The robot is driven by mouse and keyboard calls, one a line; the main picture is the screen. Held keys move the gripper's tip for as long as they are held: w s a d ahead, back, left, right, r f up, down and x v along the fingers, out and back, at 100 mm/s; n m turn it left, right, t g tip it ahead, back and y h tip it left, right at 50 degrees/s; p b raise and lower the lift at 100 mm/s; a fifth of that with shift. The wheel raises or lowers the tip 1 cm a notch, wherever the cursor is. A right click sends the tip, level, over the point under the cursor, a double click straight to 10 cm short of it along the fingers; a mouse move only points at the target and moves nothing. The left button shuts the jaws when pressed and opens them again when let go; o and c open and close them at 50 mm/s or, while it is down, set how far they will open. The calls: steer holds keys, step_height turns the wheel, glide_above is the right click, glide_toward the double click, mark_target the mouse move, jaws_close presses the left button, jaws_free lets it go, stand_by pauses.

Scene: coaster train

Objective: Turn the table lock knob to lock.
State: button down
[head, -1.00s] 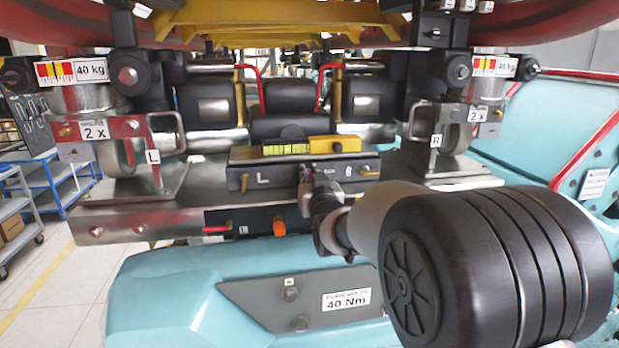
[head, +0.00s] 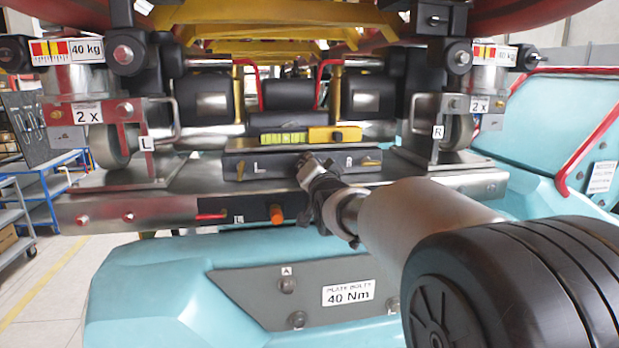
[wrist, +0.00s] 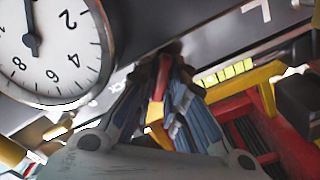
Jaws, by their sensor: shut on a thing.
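My gripper (head: 310,168) reaches to the middle of the dark panel (head: 270,164) marked L and R, just below the yellow spirit level. In the wrist view its blue-grey fingers (wrist: 168,72) are closed together at the dark panel face. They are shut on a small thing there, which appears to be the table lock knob. The fingers hide most of it, so its turn angle and any lock mark cannot be read.
The spirit level (head: 284,138) lies right above the gripper. An orange button (head: 277,214) and a red lever (head: 212,216) sit on the metal edge below. A round dial gauge (wrist: 45,45) is close beside the fingers in the wrist view. A teal housing (head: 170,290) lies below.

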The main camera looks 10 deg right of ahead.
steer(key=m+b, duration=0.2)
steer(key=m, duration=0.2)
steer(key=shift+d+f+m, duration=0.1)
steer(key=shift+m, duration=0.2)
steer(key=m+b, duration=0.1)
steer(key=m, duration=0.3)
steer(key=shift+m+b, duration=0.4)
steer(key=c, duration=1.7)
jaws_free()
steer(key=shift+w, duration=0.1)
steer(key=shift+f, duration=0.1)
